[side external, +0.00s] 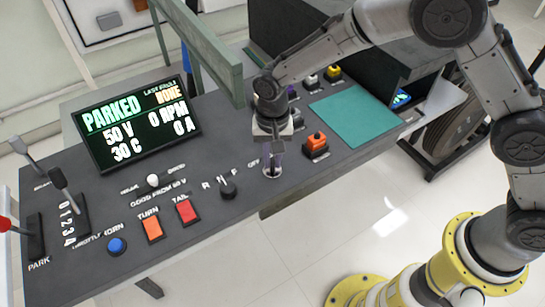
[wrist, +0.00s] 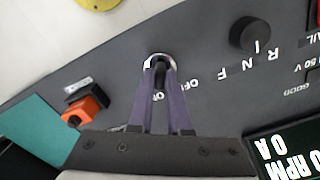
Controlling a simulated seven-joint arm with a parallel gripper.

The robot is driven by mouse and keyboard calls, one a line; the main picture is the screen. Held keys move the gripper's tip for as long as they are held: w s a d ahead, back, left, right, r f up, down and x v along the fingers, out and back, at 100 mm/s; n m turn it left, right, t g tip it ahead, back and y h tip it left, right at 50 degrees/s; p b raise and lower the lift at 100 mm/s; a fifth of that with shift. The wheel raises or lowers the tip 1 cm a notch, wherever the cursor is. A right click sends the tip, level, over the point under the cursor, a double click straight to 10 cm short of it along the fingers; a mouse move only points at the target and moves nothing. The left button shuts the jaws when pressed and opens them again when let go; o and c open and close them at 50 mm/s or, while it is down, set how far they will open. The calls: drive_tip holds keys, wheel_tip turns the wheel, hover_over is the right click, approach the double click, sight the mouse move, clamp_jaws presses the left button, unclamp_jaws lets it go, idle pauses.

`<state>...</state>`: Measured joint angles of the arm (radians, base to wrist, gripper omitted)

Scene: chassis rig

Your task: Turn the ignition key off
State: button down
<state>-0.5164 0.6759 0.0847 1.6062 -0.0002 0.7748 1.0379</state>
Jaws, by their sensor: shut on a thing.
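The ignition switch shows as a round silver collar (side external: 271,172) on the dark console, right of the R N F knob. In the wrist view the collar (wrist: 152,59) surrounds a dark key (wrist: 161,75). My gripper (side external: 272,158) points down over the switch. Its two purple fingers (wrist: 160,73) are shut on the key, one on each side. An OFF label lies beside the switch, partly covered by the fingers. I cannot tell the key's exact turn position. The display (side external: 138,122) reads PARKED, 50 V, 30 C, 0 RPM, 0 A, last fault NONE.
The R N F knob (side external: 228,189) stands left of the switch. An orange button block (side external: 316,145) stands to its right, before a teal mat (side external: 355,120). Red (side external: 187,211) and orange (side external: 152,229) buttons and a blue button (side external: 117,245) sit further left. A green-grey frame (side external: 205,60) rises behind.

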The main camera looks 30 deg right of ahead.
sight(273, 161)
drive_tip(key=n, duration=1.1)
drive_tip(key=shift+d+n, duration=0.1)
drive_tip(key=shift+n, duration=0.3)
idle(0.6)
drive_tip(key=c, duration=0.9)
unclamp_jaws()
drive_tip(key=shift+o, duration=0.2)
drive_tip(key=shift+r, duration=0.15)
wheel_tip(273, 161, up, 14)
drive_tip(key=shift+f, duration=0.2)
